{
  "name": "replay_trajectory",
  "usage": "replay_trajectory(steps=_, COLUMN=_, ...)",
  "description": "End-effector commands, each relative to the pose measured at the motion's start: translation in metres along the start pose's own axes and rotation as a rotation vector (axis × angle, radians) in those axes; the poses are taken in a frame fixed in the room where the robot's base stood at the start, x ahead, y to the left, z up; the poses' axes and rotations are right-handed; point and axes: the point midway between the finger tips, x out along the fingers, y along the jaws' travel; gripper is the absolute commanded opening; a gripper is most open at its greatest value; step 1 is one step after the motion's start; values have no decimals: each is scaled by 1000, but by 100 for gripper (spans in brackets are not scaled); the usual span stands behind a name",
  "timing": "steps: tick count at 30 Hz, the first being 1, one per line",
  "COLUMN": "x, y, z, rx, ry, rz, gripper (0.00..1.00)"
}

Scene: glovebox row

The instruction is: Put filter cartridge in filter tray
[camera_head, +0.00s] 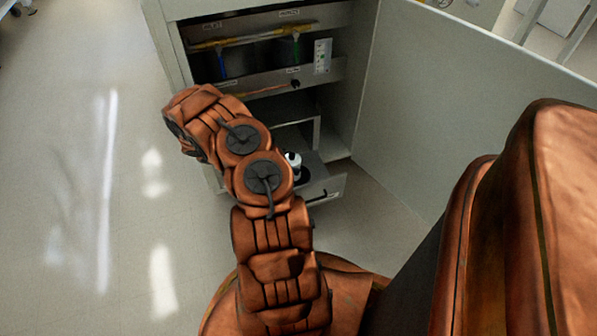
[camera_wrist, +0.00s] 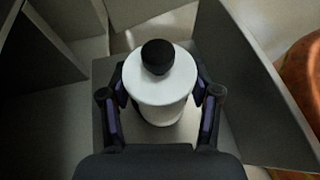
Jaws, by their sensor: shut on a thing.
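The filter cartridge (camera_wrist: 160,100) is a white cylinder with a black knob on top. In the wrist view it stands upright between the fingers of my gripper (camera_wrist: 160,108), which is shut on it. In the head view a small white part of the cartridge (camera_head: 293,159) shows beside my arm, low in the cabinet. Around it in the wrist view are the grey walls of an open drawer or tray (camera_wrist: 262,95); in the head view its front (camera_head: 325,190) juts out of the cabinet. I cannot tell whether the cartridge touches the floor below it.
The grey cabinet (camera_head: 352,60) stands open, with its large door (camera_head: 460,100) swung out to the right. Upper shelves hold yellow, blue and green parts and a white labelled panel (camera_head: 322,56). The floor (camera_head: 70,180) to the left is clear.

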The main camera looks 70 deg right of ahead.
Motion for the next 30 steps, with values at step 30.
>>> replay_trajectory(steps=30, x=39, y=4, z=-29, rx=-1, ry=0, rz=0, gripper=24)
